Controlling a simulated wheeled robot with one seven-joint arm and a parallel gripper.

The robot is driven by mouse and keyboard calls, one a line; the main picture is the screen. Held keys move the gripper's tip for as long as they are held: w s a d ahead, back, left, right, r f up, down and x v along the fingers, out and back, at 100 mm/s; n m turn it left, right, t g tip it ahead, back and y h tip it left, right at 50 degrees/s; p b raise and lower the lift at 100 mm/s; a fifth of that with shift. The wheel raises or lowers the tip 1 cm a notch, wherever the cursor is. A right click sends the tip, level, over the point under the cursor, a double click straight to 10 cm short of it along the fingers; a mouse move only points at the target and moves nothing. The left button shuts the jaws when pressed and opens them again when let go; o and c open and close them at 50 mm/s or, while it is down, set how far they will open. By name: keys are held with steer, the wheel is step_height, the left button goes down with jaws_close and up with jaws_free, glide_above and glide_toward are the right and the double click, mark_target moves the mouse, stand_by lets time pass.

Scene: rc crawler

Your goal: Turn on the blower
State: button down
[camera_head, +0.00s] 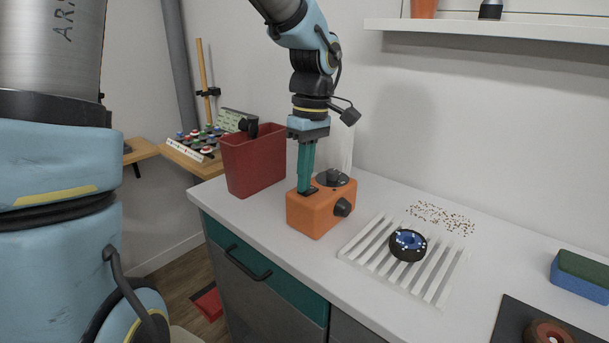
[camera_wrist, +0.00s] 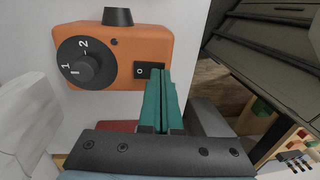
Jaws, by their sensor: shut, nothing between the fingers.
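The blower appears to be the orange box (camera_head: 320,212) on the white counter. It has a black round part on top and a black knob (camera_head: 342,207) on one side. In the wrist view the orange box (camera_wrist: 120,45) shows a dial (camera_wrist: 86,68) marked 1 and 2, and a black rocker switch (camera_wrist: 146,71) with a 0 mark. My gripper (camera_head: 305,189) points down with its teal fingers together and empty. In the wrist view its fingertips (camera_wrist: 165,74) are at the right end of the switch, partly covering it; I cannot tell whether they touch it.
A dark red bin (camera_head: 252,163) stands left of the box. A white slatted rack (camera_head: 372,238) with a blue-iced donut (camera_head: 407,245) is to the right, with crumbs behind. A blue-green sponge (camera_head: 582,278) lies farther right. A shelf (camera_head: 490,27) hangs above.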

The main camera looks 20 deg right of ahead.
steer(key=shift+f+b, duration=0.25)
steer(key=shift+b, duration=0.15)
steer(key=shift+r, duration=0.1)
steer(key=shift+w+d+r, duration=0.15)
steer(key=shift+w+d, duration=0.2)
steer(key=shift+d, duration=0.3)
steer(key=shift+r+p, duration=0.1)
steer(key=shift+p, duration=0.2)
